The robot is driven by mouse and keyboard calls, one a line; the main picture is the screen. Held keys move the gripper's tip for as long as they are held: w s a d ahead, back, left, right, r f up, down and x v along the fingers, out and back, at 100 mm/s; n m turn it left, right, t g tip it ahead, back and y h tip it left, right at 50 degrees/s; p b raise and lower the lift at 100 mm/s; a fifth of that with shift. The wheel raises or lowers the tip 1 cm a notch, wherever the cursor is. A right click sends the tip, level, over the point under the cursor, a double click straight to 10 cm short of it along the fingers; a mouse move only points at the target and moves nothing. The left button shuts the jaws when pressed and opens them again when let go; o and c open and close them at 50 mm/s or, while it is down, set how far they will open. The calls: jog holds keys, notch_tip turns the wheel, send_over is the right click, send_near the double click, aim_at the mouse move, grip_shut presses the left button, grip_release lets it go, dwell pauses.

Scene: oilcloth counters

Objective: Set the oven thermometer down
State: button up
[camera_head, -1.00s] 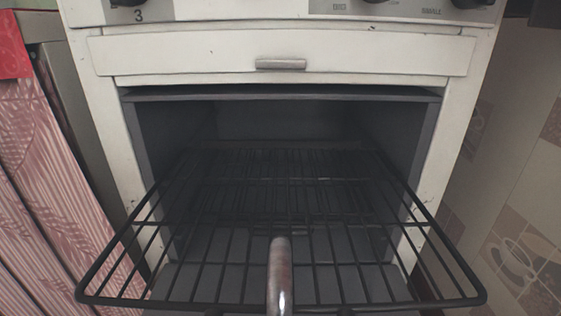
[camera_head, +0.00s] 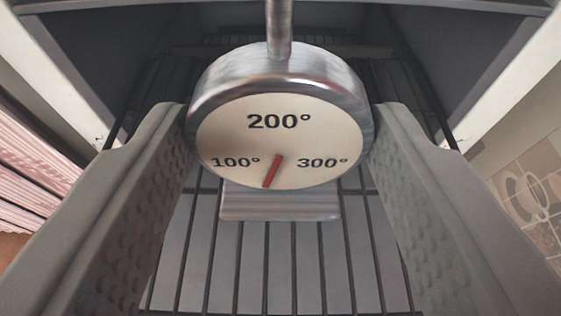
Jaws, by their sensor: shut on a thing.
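The oven thermometer (camera_head: 230,140) is upright, with a round metal case and a cream dial marked 100°, 200° and 300°. Its red needle points down. A metal rod rises from its top and a flat metal foot (camera_head: 280,205) shows below the dial. My gripper (camera_head: 280,115) is shut on the case, one grey finger on each side. The dark wire oven rack (camera_head: 294,265) lies below. I cannot tell whether the foot touches the rack.
The dark oven cavity (camera_head: 100,65) opens ahead, with pale oven front edges at both sides. Red-and-white striped cloth (camera_head: 30,170) hangs at the left. Patterned wall tiles (camera_head: 520,190) are at the right. Bare rack bars show in front of the thermometer.

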jog(key=shift+s+f, duration=0.1)
jog(key=shift+f, duration=4.9)
jog(key=shift+f, duration=0.15)
jog(key=o, duration=1.3)
jog(key=shift+o, duration=0.2)
jog(key=shift+s+r, duration=0.35)
jog(key=shift+s, duration=0.05)
jog(key=v, duration=1.1)
jog(key=shift+r, duration=0.1)
